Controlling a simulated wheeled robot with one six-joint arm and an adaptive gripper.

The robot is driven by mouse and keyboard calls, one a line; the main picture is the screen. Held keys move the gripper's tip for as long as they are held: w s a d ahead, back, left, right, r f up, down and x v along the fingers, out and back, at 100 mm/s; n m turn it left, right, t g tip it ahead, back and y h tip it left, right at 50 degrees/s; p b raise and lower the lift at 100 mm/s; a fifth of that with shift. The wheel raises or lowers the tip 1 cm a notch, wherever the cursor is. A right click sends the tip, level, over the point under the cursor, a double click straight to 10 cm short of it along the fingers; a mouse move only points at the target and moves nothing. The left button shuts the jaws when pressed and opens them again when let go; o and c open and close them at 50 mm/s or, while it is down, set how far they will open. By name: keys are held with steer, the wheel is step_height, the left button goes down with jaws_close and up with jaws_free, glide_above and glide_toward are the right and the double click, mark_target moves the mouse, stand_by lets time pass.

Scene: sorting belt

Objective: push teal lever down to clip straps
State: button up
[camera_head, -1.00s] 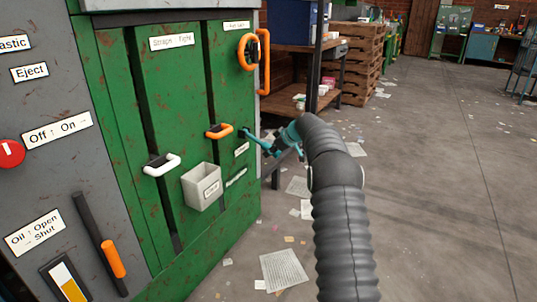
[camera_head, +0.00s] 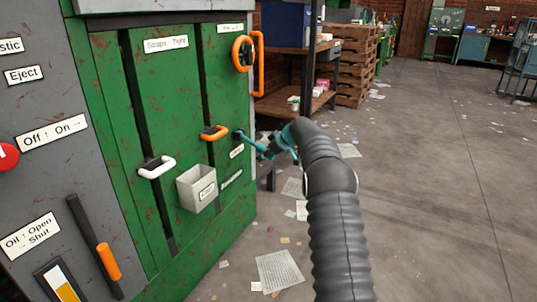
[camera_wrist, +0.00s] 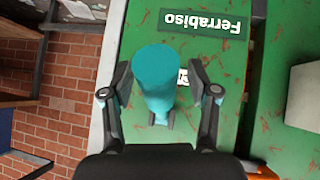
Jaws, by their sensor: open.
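The teal lever (camera_head: 246,139) sticks out from the right part of the green machine front, below and right of an orange handle. In the wrist view its thick round teal end (camera_wrist: 153,72) points toward the camera and lies between my fingers. My gripper (camera_wrist: 160,90) is open, with one dark finger on each side of the lever and gaps visible on both sides. In the head view my gripper (camera_head: 277,150) is at the lever's outer end, partly hidden by my arm. Whether anything touches the lever cannot be told.
The green machine (camera_head: 160,95) carries a white handle (camera_head: 157,167), an orange handle (camera_head: 214,133), an orange wheel (camera_head: 242,54) and a grey box (camera_head: 196,188). A wooden shelf (camera_head: 290,104) stands behind. The floor on the right is open, with scattered papers.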

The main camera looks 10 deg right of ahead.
steer(key=v, duration=1.2)
steer(key=shift+d, duration=0.1)
steer(key=s+f+m+g, duration=0.2)
steer(key=s+f+m, duration=0.35)
steer(key=f, duration=0.25)
steer(key=s+a+m+g+h, duration=0.1)
steer(key=s+m+g+h, duration=0.15)
steer(key=s, duration=0.55)
steer(key=s+a+r+h+p, duration=0.1)
steer(key=s+a+r+p, duration=0.2)
steer(key=s, duration=1.1)
steer(key=s+a+r+m+t+p, duration=0.1)
steer(key=s+a+r+p, duration=0.2)
steer(key=s+r, duration=0.6)
steer(key=s+a+r+t+h+p, duration=0.1)
steer(key=s+a+r+p, duration=0.2)
steer(key=s, duration=1.5)
steer(key=shift+s+a+r+m+h, duration=0.35)
steer(key=shift+a+r, duration=0.4)
steer(key=shift+r, duration=0.85)
